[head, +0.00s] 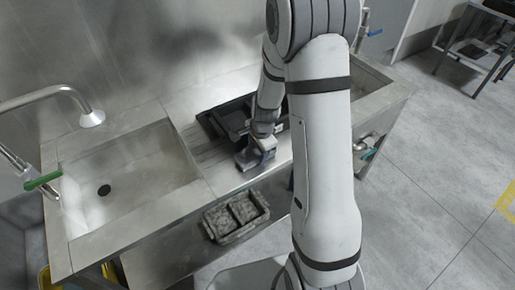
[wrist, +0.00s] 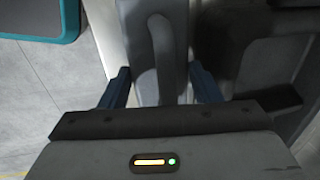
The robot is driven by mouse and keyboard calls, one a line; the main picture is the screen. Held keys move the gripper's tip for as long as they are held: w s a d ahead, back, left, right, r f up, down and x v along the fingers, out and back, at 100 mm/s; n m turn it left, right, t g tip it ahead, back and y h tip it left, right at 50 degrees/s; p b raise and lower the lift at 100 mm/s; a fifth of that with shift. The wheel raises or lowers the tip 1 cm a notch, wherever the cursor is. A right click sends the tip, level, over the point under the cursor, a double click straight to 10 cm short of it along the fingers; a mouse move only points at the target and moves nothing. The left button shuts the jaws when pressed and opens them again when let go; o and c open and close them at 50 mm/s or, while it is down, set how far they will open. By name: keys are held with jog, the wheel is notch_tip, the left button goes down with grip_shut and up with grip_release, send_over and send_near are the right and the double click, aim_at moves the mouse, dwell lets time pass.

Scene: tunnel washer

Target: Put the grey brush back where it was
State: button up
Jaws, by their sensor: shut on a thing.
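My gripper (wrist: 165,88) is shut on the grey brush (wrist: 160,55). In the wrist view a grey body with a long rounded groove runs up between its two blue fingers. In the head view my gripper (head: 262,143) is over the steel counter, at the near edge of a black tray (head: 207,124). A grey part of the brush (head: 246,160) shows just below the fingers, low over the counter. I cannot tell whether it touches the counter. In the wrist view a dark container (wrist: 235,45) lies close to the right of the brush. My arm hides part of the tray.
A sink basin (head: 125,180) with a green-handled tap (head: 42,181) is at the left. Another basin edge (head: 372,82) shows behind my arm. A teal-edged item (wrist: 40,38) is at the wrist view's upper left.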

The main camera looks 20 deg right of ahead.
jog(key=o, duration=1.1)
notch_tip(320, 180, up, 12)
jog(key=s, duration=0.2)
jog(key=s+r+n, duration=0.5)
jog(key=s+n, duration=0.2)
jog(key=s, duration=0.2)
jog(key=s+r+n+t, duration=0.1)
jog(key=s+r+n, duration=0.5)
jog(key=s, duration=0.4)
jog(key=shift+s+a+r+n+h, duration=0.2)
jog(key=shift+a+n+h, duration=0.1)
jog(key=shift+n, duration=0.4)
